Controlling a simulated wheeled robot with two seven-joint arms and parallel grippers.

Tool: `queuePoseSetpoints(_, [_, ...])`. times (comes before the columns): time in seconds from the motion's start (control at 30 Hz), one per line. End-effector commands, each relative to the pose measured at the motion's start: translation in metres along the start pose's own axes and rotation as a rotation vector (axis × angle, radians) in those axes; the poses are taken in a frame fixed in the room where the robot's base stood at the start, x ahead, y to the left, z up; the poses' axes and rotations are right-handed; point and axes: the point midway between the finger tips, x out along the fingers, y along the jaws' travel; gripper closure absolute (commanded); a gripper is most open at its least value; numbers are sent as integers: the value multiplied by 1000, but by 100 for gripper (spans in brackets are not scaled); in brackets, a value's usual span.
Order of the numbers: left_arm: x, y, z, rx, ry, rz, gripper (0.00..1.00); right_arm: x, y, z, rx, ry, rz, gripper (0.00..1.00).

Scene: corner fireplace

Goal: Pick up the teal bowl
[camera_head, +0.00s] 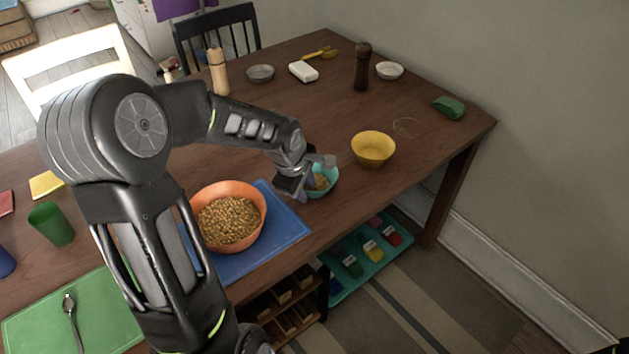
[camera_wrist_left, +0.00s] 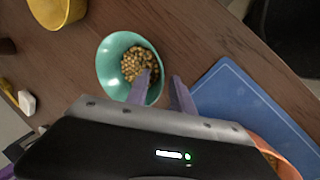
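The teal bowl (camera_head: 333,184) stands on the wooden table near its front edge, just right of the blue mat. It holds some brown pellets, and it also shows in the left wrist view (camera_wrist_left: 108,62). My left gripper (camera_head: 313,174) is at the bowl's left side. In the left wrist view its fingers (camera_wrist_left: 161,82) are apart, one over the inside of the bowl and the other outside, with the rim between them. I cannot tell whether either finger touches the wall. My right gripper is not in view.
An orange bowl (camera_head: 230,222) full of pellets stands on the blue mat (camera_head: 285,232), close to my left arm. A yellow bowl (camera_head: 373,149) is right of the teal bowl. A dark pepper mill (camera_head: 362,68) and a white dish (camera_head: 389,70) stand farther back.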

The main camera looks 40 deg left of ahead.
Motion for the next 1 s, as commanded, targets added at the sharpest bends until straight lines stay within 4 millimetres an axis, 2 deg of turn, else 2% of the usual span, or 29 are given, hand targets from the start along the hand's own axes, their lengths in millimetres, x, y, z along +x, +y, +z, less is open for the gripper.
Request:
queuePoseSetpoints(0.03, [7,0,0,1,0,-2,72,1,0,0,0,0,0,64])
queuePoseSetpoints(0.17, [16,0,0,1,0,1,72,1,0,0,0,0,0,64])
queuePoseSetpoints(0.73, [15,1,0,1,1,2,72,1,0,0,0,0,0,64])
queuePoseSetpoints(1.0, [15,1,0,1,1,2,93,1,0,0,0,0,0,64])
